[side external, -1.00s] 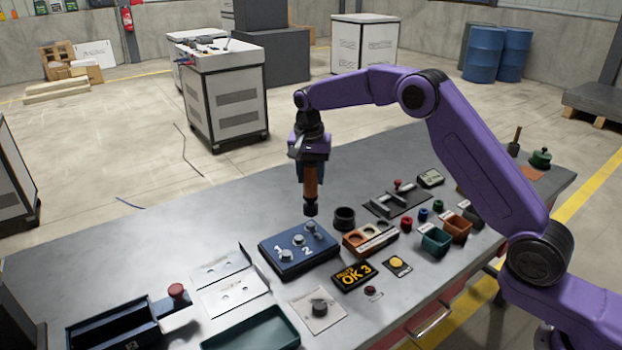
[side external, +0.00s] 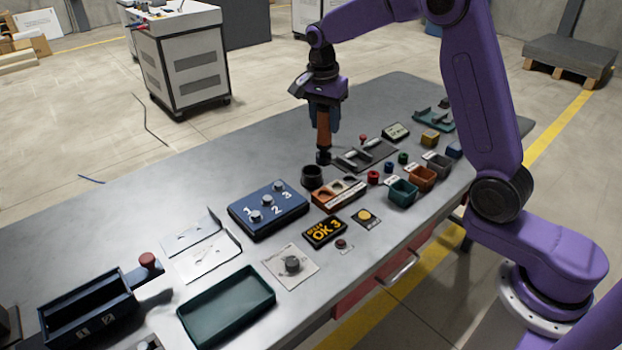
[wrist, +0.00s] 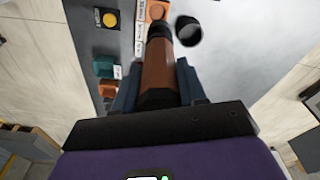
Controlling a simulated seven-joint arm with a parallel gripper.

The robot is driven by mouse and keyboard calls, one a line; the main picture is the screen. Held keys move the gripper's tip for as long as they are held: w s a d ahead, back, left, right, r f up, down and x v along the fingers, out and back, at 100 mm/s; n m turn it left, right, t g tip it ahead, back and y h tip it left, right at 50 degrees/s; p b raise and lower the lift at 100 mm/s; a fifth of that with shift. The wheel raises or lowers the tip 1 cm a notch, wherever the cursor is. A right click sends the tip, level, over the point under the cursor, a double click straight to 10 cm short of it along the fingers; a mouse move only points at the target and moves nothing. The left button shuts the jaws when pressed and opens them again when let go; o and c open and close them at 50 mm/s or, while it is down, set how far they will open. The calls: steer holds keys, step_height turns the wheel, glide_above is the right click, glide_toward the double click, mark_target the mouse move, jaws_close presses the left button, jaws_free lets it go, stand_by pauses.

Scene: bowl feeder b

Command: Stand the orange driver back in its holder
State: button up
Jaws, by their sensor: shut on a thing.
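The orange driver (side external: 323,128) hangs roughly upright, tilted a little, with its black end (side external: 323,157) down. My gripper (side external: 325,112) is shut on its orange body; the wrist view also shows the driver (wrist: 158,72) between the blue fingers (wrist: 157,88). A black, round, open-topped cup (side external: 312,176), which looks like the holder, stands on the bench. In the side view the driver's black end appears just above and slightly right of the cup. In the wrist view the cup (wrist: 188,30) is right of the driver's end, with a visible gap. Its inside is dark.
An orange block with round recesses (side external: 338,194) stands beside the cup. A blue numbered box with knobs (side external: 268,210) is to the left, and a grey fixture with a red knob (side external: 362,155) is to the right. Small bins (side external: 403,193) lie further right. The bench behind the cup is clear.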

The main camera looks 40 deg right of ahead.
steer(key=s+d+m, duration=0.2)
steer(key=s+d, duration=0.1)
steer(key=s, duration=0.3)
steer(key=w+f, duration=1.2)
steer(key=w, duration=0.2)
steer(key=shift+w+d, duration=0.15)
steer(key=shift+d, duration=0.05)
steer(key=shift+f, duration=0.2)
steer(key=o, duration=1.2)
steer(key=shift+c, duration=0.2)
step_height(320, 180, up, 12)
steer(key=a, duration=0.1)
steer(key=shift+a+r, duration=0.15)
steer(key=shift+a, duration=0.1)
